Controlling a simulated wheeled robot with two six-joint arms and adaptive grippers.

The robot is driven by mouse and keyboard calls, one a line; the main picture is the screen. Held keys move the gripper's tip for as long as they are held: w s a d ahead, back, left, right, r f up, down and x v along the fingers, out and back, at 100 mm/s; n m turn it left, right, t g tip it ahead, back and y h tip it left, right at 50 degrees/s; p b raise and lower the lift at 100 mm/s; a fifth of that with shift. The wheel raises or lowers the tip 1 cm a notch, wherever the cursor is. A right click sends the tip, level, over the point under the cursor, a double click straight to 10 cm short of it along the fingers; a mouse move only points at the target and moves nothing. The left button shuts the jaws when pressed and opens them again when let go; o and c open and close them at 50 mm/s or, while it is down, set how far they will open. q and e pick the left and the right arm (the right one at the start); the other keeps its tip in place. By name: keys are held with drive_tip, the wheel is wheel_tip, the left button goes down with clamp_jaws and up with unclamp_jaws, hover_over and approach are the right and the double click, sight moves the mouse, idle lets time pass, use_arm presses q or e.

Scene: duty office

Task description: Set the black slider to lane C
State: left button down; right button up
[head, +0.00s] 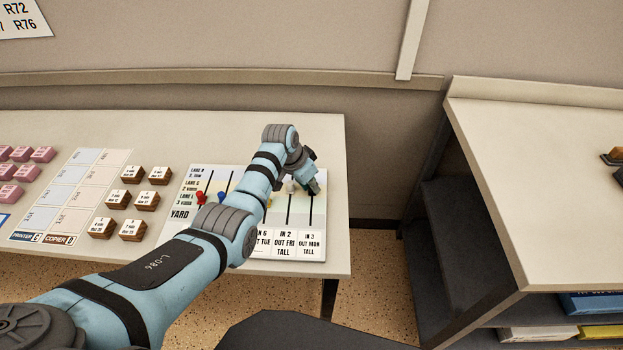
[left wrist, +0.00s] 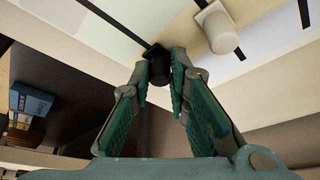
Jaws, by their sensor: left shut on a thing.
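The black slider (left wrist: 158,66) sits on a dark slot line in the left wrist view, between the fingertips of my left gripper (left wrist: 168,62). The fingers are shut on it. In the head view my left gripper (head: 314,188) is over the rightmost slot of the white yard board (head: 297,252), above the label "IN 3 OUT MON TALL", and hides the black slider. Lane rows are printed at the board's left; I cannot tell which row the black slider is level with. The white slider (head: 291,187) is just left of the gripper and also shows in the left wrist view (left wrist: 218,30).
A red slider (head: 201,197) and a blue slider (head: 222,195) stand on the board's left slots. My left arm covers the middle. Brown label blocks (head: 131,174) and pink blocks (head: 19,154) lie further left. A separate counter (head: 545,150) stands right, across a gap.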

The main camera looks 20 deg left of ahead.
use_arm(q)
drive_tip(key=shift+s+d+r, duration=0.1)
drive_tip(key=shift+s, duration=0.1)
drive_tip(key=c, duration=1.7)
unclamp_jaws()
drive_tip(key=shift+w, duration=0.1)
drive_tip(key=shift+o, duration=0.8)
drive_tip(key=shift+w, duration=0.2)
drive_tip(key=shift+w+f, duration=0.2)
drive_tip(key=shift+f, duration=0.05)
drive_tip(key=shift+s+a+r, duration=0.15)
drive_tip(key=shift+a+r, duration=0.1)
drive_tip(key=shift+r, duration=0.15)
drive_tip(key=v, duration=1.1)
use_arm(e)
drive_tip(key=shift+s+f, duration=0.1)
drive_tip(key=shift+s, duration=0.15)
use_arm(q)
drive_tip(key=shift+r, duration=0.1)
